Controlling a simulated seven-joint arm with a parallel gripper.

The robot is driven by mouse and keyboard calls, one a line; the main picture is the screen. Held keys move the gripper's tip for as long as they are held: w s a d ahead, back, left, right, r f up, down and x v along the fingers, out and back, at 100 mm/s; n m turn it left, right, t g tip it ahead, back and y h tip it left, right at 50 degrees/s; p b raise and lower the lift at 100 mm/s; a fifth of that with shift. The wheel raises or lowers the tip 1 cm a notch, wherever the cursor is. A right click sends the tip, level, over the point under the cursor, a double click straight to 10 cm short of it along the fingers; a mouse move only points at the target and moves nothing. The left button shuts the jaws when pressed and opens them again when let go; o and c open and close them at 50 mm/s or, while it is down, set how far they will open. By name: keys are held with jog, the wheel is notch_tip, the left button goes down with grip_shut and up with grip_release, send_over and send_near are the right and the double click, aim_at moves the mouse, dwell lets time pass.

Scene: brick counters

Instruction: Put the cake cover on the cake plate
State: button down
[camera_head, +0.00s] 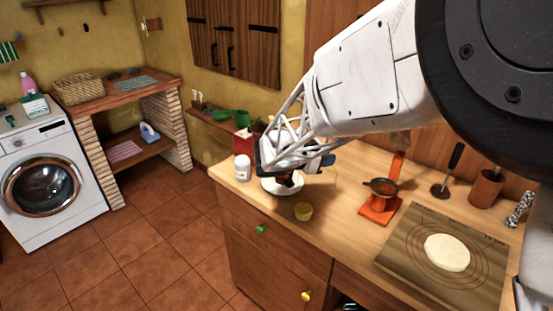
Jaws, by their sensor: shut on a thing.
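The white cake plate (283,189) stands near the left end of the wooden counter. Something dark brown, seemingly a cake, shows on it just under my gripper. My gripper (288,172) is low over the plate, pointing down, with its fingers largely hidden by its own linkage. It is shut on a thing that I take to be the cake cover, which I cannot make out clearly. I cannot tell whether the cover touches the plate.
An orange stand (380,208) with a dark pan and a board (400,262) with dough are to the right. The counter's front edge is close.

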jog(key=w+a+r, duration=0.3)
jog(key=w+a, duration=0.6)
jog(key=w, duration=0.2)
jog(key=shift+a+r, duration=0.15)
jog(key=shift+r, duration=0.2)
jog(key=shift+f, duration=3.15)
jog(key=shift+f, duration=1.9)
jog(key=c, duration=1)
grip_release()
jog(key=shift+f, duration=0.15)
jog(key=shift+r, duration=0.2)
